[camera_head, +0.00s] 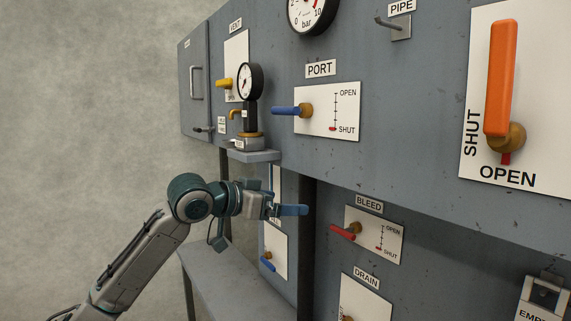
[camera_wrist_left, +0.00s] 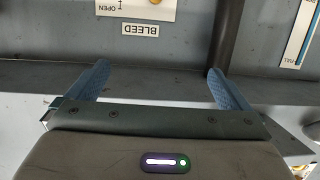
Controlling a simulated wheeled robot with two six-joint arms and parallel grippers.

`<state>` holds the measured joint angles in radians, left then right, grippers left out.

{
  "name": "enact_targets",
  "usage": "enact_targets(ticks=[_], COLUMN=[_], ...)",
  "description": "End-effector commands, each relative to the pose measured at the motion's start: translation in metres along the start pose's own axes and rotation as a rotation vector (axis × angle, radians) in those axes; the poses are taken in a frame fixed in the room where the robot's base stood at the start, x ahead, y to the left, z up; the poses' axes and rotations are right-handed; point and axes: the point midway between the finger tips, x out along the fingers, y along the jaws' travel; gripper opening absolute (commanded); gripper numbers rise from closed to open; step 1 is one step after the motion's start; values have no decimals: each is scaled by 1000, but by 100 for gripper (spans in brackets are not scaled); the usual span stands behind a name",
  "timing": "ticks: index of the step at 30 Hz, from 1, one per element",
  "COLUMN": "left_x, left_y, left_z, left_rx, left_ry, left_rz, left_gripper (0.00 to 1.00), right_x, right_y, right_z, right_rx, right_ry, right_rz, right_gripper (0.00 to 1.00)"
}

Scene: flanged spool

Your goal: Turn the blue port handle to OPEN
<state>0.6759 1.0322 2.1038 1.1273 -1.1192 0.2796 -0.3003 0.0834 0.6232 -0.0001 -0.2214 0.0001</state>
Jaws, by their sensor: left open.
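The blue port handle (camera_head: 286,110) points left, about level, from a brass hub (camera_head: 306,110) on the white PORT plate (camera_head: 320,124). The plate's scale has OPEN at the top and SHUT at the bottom, with a red mark at SHUT. My left gripper (camera_head: 297,210) is below the handle, apart from it, near the panel's lower section. In the left wrist view, its two blue fingers (camera_wrist_left: 158,70) are spread wide with nothing between them. The port handle is not in that view. My right gripper is in neither view.
A gauge on a stand (camera_head: 247,100) sits on a small shelf (camera_head: 254,156) left of the port handle. The red BLEED handle (camera_head: 342,232) is right of my left gripper; its label (camera_wrist_left: 141,29) appears upside down in the wrist view. A large orange handle (camera_head: 501,75) is at right.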

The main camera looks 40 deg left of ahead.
Motion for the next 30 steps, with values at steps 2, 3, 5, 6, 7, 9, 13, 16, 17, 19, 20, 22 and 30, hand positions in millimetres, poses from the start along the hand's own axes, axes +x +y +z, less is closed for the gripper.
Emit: enact_targets(ticks=[2, 3, 5, 6, 7, 9, 13, 16, 17, 19, 20, 22, 30], left_x=[-39, -57, -82, -96, -106, -125, -143, -142, -140, -133, -130, -120, -84], left_y=[0, 1, 4, 7, 8, 12, 16, 17, 18, 18, 18, 20, 21], left_z=[-58, -79, -106, -120, -129, -145, -161, -165, -166, -169, -170, -173, -181], left_rx=[15, 17, 17, 17, 17, 15, 12, 11, 10, 10, 9, 9, 8], left_ry=[74, 104, 143, 164, 178, 204, 230, 234, 234, 233, 232, 231, 232], left_rz=[7, 15, 25, 31, 35, 44, 54, 59, 60, 61, 62, 62, 62], left_gripper=[100, 100, 100, 100, 100, 100, 100, 100, 100, 100, 100, 100, 100], right_x=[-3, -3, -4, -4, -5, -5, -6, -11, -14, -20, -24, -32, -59], right_y=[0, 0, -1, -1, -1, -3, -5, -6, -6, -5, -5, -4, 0], right_z=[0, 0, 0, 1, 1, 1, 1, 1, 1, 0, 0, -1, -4], right_rx=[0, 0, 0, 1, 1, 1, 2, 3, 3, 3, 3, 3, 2], right_ry=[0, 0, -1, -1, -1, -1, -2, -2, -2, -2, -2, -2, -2], right_rz=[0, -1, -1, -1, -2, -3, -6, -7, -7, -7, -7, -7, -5], right_gripper=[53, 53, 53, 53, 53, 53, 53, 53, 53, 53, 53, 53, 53])
